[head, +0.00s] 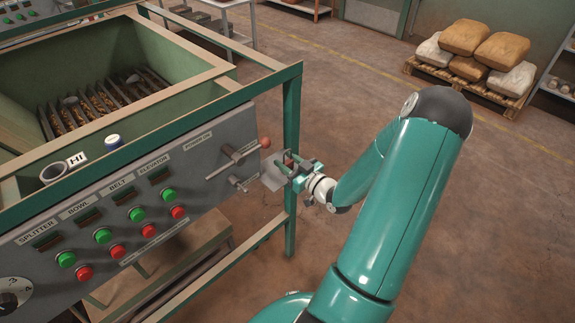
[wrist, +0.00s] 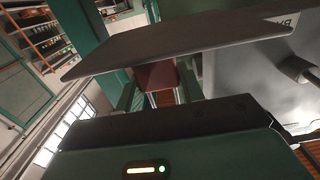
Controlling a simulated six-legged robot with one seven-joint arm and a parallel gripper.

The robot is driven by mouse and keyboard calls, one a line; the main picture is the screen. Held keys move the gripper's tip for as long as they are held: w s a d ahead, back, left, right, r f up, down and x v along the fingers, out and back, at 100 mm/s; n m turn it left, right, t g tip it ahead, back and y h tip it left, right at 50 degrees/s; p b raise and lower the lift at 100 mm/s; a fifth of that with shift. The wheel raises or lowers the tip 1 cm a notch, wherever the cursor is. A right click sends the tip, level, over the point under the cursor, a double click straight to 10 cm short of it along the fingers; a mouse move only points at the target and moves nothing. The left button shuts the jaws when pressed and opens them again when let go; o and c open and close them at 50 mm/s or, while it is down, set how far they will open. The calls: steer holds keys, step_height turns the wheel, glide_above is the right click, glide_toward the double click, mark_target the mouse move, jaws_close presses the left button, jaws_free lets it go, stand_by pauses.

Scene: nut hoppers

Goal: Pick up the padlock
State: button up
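A small dull red block (wrist: 157,75), which looks like the padlock's body, shows between my fingers in the wrist view. In the head view it is a small dark red patch (head: 289,158) at my gripper, by the right end of the grey control panel. My gripper (head: 294,172) has its teal fingers apart, one on each side of the block (wrist: 158,92). I cannot tell whether both fingers touch it. A flat grey plate (wrist: 170,44) crosses in front of the fingers in the wrist view and hides part of the block. No shackle can be made out.
The grey control panel (head: 222,135) has lever handles (head: 235,160) just left of my gripper, one with a red knob (head: 265,143). A green frame post (head: 291,205) stands close by. Sacks on a pallet (head: 468,85) lie at the far right. The floor on the right is open.

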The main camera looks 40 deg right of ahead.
steer(key=shift+r, duration=0.1)
steer(key=shift+c, duration=0.5)
step_height(320, 180, up, 10)
steer(key=shift+f, duration=0.1)
stand_by(0.7)
